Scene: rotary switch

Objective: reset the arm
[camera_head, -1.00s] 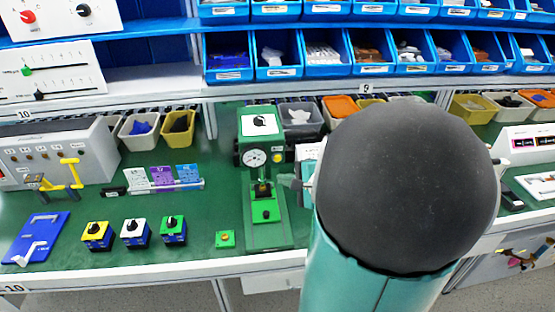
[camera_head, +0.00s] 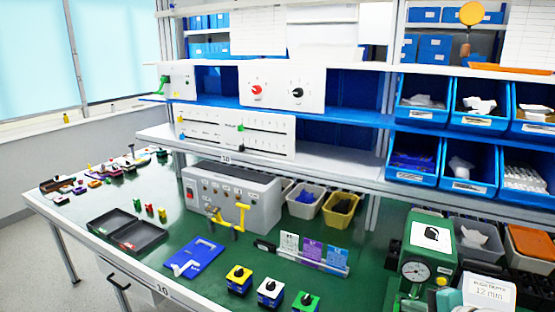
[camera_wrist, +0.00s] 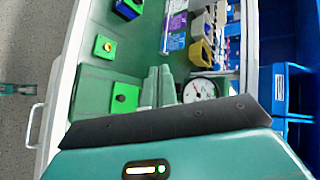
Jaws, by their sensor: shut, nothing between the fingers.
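My gripper (camera_wrist: 158,84) shows in the wrist view as two teal fingers close together, shut and empty. It is above the green bench, beside the green machine with a round gauge (camera_wrist: 199,90); contact cannot be told. In the head view, this machine (camera_head: 431,255) stands at the lower right, and I cannot make out my gripper there. Three rotary switches stand at the front: one with a yellow top (camera_head: 239,278), one with a white top (camera_head: 270,291) and one with a green top (camera_head: 306,302), partly cut off by the frame.
A grey control box (camera_head: 230,195) stands behind a blue plate with a white handle (camera_head: 195,257). A black tray (camera_head: 127,233) lies left of them. Blue bins (camera_head: 469,115) fill the right shelves. In the wrist view, a small green button box (camera_wrist: 104,47) is near the bench edge.

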